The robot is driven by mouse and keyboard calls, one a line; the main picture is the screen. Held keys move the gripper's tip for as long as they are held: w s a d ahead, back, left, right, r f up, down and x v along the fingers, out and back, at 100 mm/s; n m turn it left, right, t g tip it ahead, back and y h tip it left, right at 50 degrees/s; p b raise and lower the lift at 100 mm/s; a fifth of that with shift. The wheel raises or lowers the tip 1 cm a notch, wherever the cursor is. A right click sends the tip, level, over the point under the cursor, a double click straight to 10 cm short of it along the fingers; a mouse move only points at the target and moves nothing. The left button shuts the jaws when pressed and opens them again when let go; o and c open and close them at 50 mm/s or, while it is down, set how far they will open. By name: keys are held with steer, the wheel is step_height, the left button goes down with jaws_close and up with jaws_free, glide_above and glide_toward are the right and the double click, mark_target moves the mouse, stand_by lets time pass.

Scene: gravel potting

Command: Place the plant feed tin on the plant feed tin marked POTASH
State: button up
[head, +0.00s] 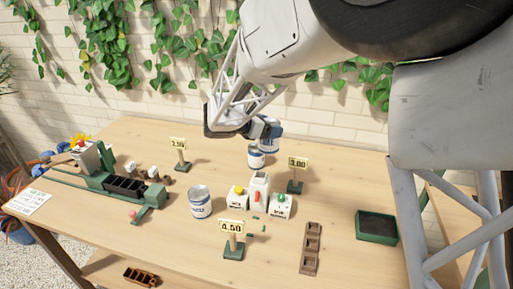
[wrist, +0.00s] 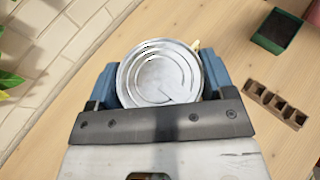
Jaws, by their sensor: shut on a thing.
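My gripper (wrist: 160,85) is shut on a plant feed tin, whose round silver lid (wrist: 160,75) shows between the blue fingers in the wrist view. In the head view the held tin (head: 267,138) is partly hidden by my gripper. A second white and blue tin (head: 256,158) stands upright on the table just below and slightly left of it. I cannot tell whether the two touch. A third, larger-looking tin (head: 200,203) stands nearer the front. The labels are too small to read, so I cannot tell which is marked POTASH.
Price signs stand at the 3.00 post (head: 298,163), the 4.50 post (head: 233,228) and behind left (head: 178,144). A green tray (head: 376,227) and brown pot strip (head: 311,248) are at right; a green rack (head: 125,187) is at left.

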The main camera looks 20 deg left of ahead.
steer(key=shift+s+a+f, duration=0.1)
steer(key=shift+a+f, duration=0.1)
steer(key=shift+f, duration=1.05)
steer(key=shift+a+f, duration=0.2)
steer(key=shift+f, duration=1.05)
steer(key=w+a, duration=0.3)
steer(key=w, duration=0.4)
steer(key=w+a+f, duration=0.1)
steer(key=w+a, duration=0.3)
steer(key=w, duration=0.3)
steer(key=shift+w+f, duration=0.2)
steer(key=shift+f, duration=0.05)
steer(key=shift+f, duration=1.75)
steer(key=shift+f, duration=0.2)
steer(key=o, duration=1.1)
steer(key=shift+r, duration=0.1)
